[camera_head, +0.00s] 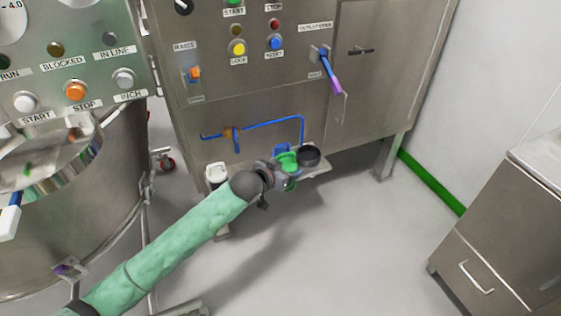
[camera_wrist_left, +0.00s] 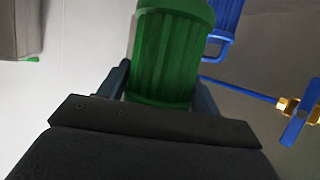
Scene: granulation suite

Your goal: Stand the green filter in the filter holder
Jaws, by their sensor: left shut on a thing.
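The green filter (camera_head: 288,161) is a ribbed green cylinder. My left gripper (camera_head: 279,172) is shut on it near the small shelf at the foot of the steel cabinet. In the left wrist view the green filter (camera_wrist_left: 170,50) sits between the two fingers of the left gripper (camera_wrist_left: 165,90). A blue ribbed piece (camera_head: 282,148) is just behind it, and it also shows in the left wrist view (camera_wrist_left: 226,20). A dark round open cup (camera_head: 308,155) stands to the right on the shelf. I cannot tell for sure which piece is the filter holder. My right gripper is not in view.
A white container (camera_head: 217,172) stands at the shelf's left end. A blue pipe (camera_head: 270,122) with a brass valve (camera_wrist_left: 284,103) runs above the shelf. A steel drum (camera_head: 100,190) is at left, a drawer cabinet (camera_head: 500,230) at right. The floor between is clear.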

